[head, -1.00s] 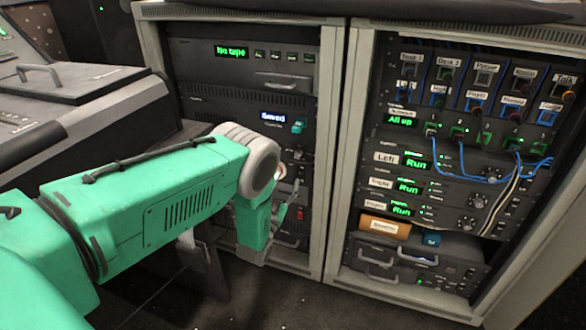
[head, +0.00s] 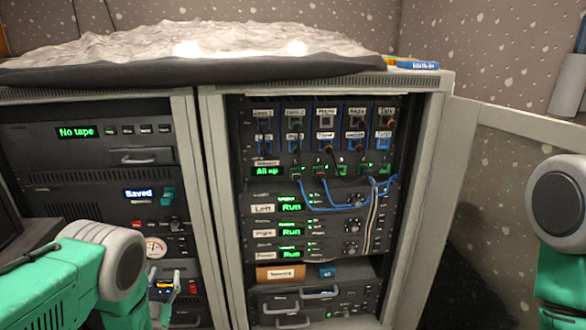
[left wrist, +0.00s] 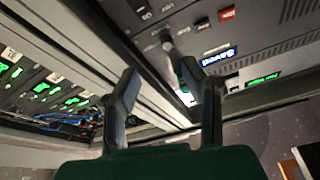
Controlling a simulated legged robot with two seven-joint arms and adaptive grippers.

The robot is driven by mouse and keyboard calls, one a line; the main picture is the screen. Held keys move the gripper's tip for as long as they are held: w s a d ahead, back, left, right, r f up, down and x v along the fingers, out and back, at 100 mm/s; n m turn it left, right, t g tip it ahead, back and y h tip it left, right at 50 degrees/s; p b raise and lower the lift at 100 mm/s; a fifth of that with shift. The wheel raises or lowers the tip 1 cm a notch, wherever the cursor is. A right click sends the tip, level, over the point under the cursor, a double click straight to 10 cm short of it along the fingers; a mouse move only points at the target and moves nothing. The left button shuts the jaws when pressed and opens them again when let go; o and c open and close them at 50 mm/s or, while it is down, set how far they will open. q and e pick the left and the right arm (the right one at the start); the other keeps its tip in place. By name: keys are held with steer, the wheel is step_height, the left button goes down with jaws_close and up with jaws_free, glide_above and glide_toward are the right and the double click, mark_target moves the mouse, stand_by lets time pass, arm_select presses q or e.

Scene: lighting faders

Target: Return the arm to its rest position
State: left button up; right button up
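My left arm (head: 55,285) is green with a grey joint and comes in from the lower left in the head view, in front of the left rack. My left gripper (left wrist: 170,82) shows in the left wrist view with its two dark fingers spread apart and nothing clasped between them. A dark teal switch handle (left wrist: 190,75) appears between the fingers in that view; I cannot tell how far away it is. In the head view, the teal switch (head: 167,196) sits beside the "Saved" display (head: 139,194). My right arm (head: 560,205) shows at the right edge; its gripper is out of view.
The left rack (head: 60,151) has a "No tape" display. The right rack (head: 212,180) has blue cables, an "All up" display and several "Run" displays. An open door panel (head: 520,140) stands at right. A grey covering (head: 190,48) lies on top of the racks.

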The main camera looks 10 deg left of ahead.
arm_select(q)
steer(key=s+d+f+n+g+h, duration=0.1)
steer(key=s+d+f+g, duration=0.35)
steer(key=s+g, duration=0.2)
steer(key=s+d+f+g+h, duration=0.1)
steer(key=s+d+f+g, duration=0.2)
steer(key=s+f+g, duration=0.3)
steer(key=s+d+f+g+h, duration=0.1)
steer(key=s+d+g, duration=0.2)
steer(key=s, duration=0.9)
steer(key=s+d+r+g+p, duration=0.15)
steer(key=s+r+g, duration=0.3)
steer(key=s, duration=0.85)
step_height(320, 180, up, 15)
steer(key=p, duration=1.5)
steer(key=shift+d+g+h, duration=0.25)
steer(key=shift+g+h, duration=0.05)
steer(key=shift+h, duration=0.1)
